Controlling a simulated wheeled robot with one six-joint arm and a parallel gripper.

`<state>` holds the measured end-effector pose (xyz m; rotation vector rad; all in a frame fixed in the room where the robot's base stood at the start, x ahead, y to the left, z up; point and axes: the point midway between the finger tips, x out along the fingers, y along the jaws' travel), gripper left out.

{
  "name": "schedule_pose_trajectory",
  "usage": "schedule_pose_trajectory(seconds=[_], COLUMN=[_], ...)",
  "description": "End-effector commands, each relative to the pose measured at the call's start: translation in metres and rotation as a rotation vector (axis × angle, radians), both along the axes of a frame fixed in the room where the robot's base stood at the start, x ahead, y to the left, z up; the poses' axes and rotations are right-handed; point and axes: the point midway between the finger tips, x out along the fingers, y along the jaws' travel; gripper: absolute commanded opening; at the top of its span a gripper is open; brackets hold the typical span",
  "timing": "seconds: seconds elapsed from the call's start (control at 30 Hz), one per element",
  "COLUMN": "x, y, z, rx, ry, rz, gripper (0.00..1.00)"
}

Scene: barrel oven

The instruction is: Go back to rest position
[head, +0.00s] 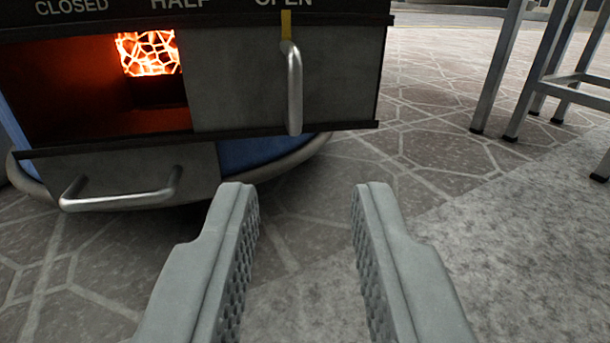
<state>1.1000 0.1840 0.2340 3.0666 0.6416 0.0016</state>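My gripper (303,190) is open and empty, its two grey ribbed fingers wide apart above the floor at the bottom of the view. It is apart from the barrel oven, which stands ahead and to the left. The oven's sliding door (245,80) has an upright metal handle (294,88) below the OPEN label, beside a yellow mark. The left part of the opening is uncovered and shows a glowing orange interior (150,55). The oven's top is cut off by the frame.
A lower drawer front (125,170) with a horizontal handle (120,190) sits under the opening. A rounded rim (290,160) runs around the oven's base. Metal stool or table legs (500,65) stand at the upper right. The paved floor (430,130) between them is clear.

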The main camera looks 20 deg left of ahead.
Motion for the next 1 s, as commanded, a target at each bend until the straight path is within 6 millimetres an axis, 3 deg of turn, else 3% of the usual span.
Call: schedule_pose_trajectory(seconds=[0.13, 0.23, 0.63, 1.0], x=[0.005, 0.012, 0.033, 0.021], y=[-0.001, -0.004, -0.024, -0.047], z=[0.017, 0.047, 0.215, 0.366], rx=[-0.003, -0.008, -0.036, -0.055], ry=[-0.003, -0.006, -0.012, -0.013], rz=[-0.005, -0.015, -0.073, -0.128], gripper=[0.27, 0.27, 0.27, 0.27])
